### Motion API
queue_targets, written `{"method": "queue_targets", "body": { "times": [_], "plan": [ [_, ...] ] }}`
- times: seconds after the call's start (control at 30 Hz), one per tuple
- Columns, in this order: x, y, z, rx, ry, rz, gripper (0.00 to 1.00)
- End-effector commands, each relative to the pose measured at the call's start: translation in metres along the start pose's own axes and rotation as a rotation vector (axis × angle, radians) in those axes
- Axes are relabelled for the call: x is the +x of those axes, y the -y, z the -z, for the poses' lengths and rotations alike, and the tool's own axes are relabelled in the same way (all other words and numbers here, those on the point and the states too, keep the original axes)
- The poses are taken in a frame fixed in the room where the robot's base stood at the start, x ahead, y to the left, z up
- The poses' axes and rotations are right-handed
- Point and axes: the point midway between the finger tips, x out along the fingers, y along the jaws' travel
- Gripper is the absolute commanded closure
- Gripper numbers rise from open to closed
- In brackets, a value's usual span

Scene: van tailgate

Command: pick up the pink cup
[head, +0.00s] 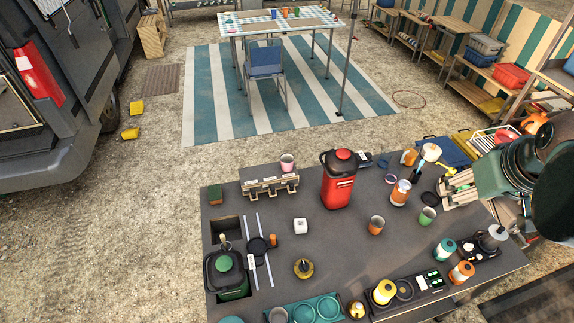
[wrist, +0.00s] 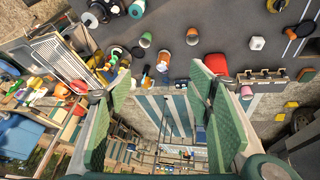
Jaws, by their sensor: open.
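The pink cup (head: 288,163) stands at the far edge of the dark worktop (head: 330,255), at the right end of a pale slotted rack (head: 270,186). I cannot tell whether it is on the rack or just behind it. It also shows small in the wrist view (wrist: 247,92), right of the fingers. My gripper (head: 455,188) is at the right side of the worktop, well to the right of the cup. Its two green-padded fingers are wide apart in the wrist view (wrist: 165,80), with nothing held between them.
A red canister (head: 338,180) stands between the cup and my gripper. Orange cups and an orange-and-white jar (head: 400,193) are right of it, with a green cup (head: 427,216) nearby. A white cube (head: 300,225) sits in fairly open worktop before the rack. Open ground lies beyond the far edge.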

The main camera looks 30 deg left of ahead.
Motion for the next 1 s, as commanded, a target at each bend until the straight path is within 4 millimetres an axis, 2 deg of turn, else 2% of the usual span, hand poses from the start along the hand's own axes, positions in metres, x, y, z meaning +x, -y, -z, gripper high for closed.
{"method": "queue_targets", "body": {
  "times": [0.1,0.57,1.0],
  "plan": [
    [0.008,0.007,0.024,-0.074,0.015,0.019,0.48],
    [0.045,0.044,0.107,-0.360,0.065,0.092,0.48],
    [0.094,0.097,0.178,-0.636,0.104,0.167,0.48]
  ]
}}
